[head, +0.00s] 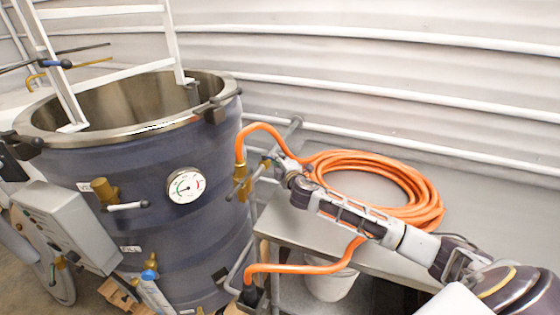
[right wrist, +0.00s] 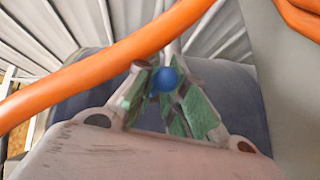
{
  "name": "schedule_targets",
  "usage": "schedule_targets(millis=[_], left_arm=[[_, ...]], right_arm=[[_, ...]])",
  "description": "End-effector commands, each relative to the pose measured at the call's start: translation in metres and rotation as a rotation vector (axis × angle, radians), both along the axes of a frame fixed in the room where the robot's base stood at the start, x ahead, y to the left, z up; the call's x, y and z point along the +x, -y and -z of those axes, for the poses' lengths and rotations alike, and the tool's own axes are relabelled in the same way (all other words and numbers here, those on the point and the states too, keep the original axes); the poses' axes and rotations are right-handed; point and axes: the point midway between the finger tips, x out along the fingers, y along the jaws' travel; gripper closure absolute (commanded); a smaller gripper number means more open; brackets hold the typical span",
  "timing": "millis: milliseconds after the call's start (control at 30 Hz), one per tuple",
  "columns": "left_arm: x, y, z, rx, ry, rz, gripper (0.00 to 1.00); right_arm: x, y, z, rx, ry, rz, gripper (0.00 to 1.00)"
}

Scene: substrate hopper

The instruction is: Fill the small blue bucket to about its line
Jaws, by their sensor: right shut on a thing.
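A large dark blue hopper (head: 150,215) with an open metal rim stands at the left in the head view. A brass valve (head: 240,180) on its side has an orange hose (head: 250,132) joined to it. My right gripper (head: 282,165) is beside this valve, at the hopper's right side. In the right wrist view its green-padded fingers (right wrist: 168,95) are shut on a round blue knob (right wrist: 165,79). What the knob belongs to is hidden. I cannot make out a small blue bucket or a fill line. My left gripper is not in view.
A grey bench (head: 300,225) carries the coiled orange hose (head: 425,205). A white bucket (head: 330,284) sits below the bench. A round gauge (head: 186,186), a grey control box (head: 65,225) and a white ladder (head: 110,75) are at the hopper. A ribbed wall (head: 400,80) stands behind.

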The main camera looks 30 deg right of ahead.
Motion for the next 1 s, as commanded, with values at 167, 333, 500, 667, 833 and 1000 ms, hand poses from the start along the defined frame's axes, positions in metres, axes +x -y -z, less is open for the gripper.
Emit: schedule_targets(millis=[167,333,500,667,833,1000], left_arm=[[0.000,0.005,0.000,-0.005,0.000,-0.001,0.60],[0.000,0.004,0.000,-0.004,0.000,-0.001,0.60],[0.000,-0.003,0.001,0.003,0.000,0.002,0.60],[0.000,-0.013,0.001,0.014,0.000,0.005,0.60],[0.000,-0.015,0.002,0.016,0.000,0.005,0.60],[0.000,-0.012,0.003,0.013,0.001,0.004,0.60]], right_arm=[[-0.002,-0.005,0.001,0.005,0.000,0.051,1.00],[-0.004,-0.007,0.001,0.004,-0.001,0.099,1.00],[-0.005,-0.009,0.001,0.004,0.000,0.146,1.00],[-0.006,-0.012,0.001,0.004,0.000,0.190,1.00],[-0.007,-0.014,0.001,0.003,-0.001,0.237,1.00],[-0.009,-0.016,0.001,0.004,-0.002,0.275,1.00]])
